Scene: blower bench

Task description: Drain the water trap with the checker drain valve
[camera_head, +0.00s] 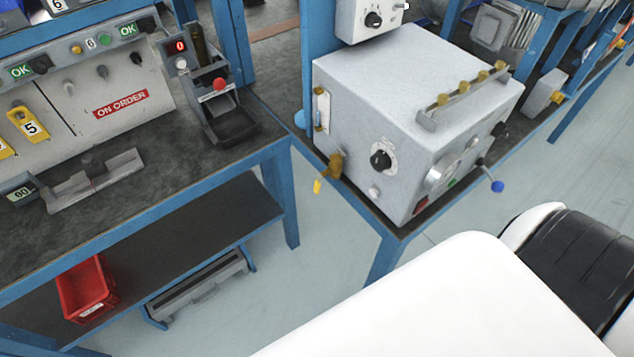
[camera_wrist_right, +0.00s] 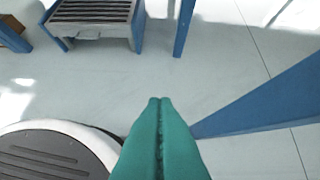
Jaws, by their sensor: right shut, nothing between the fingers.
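The checker, a grey box (camera_head: 408,98), stands on a blue-framed bench. On its left side is a narrow upright gauge-like part (camera_head: 321,109), which may be the water trap; its fluid level is too small to read. Below it, low at the box's corner, a brass drain valve (camera_head: 333,167) sticks out, with a yellow lever end (camera_head: 317,186) hanging down. My right gripper (camera_wrist_right: 160,101) shows only in the right wrist view, its teal fingers shut together and empty, above the floor. The valve is not in that view. My left gripper is not in view.
The checker front has a black knob (camera_head: 381,159) and a blue-tipped lever (camera_head: 497,186). A left bench (camera_head: 225,165) holds a small unit with a red button (camera_head: 219,84). A red bin (camera_head: 84,288) sits on its lower shelf.

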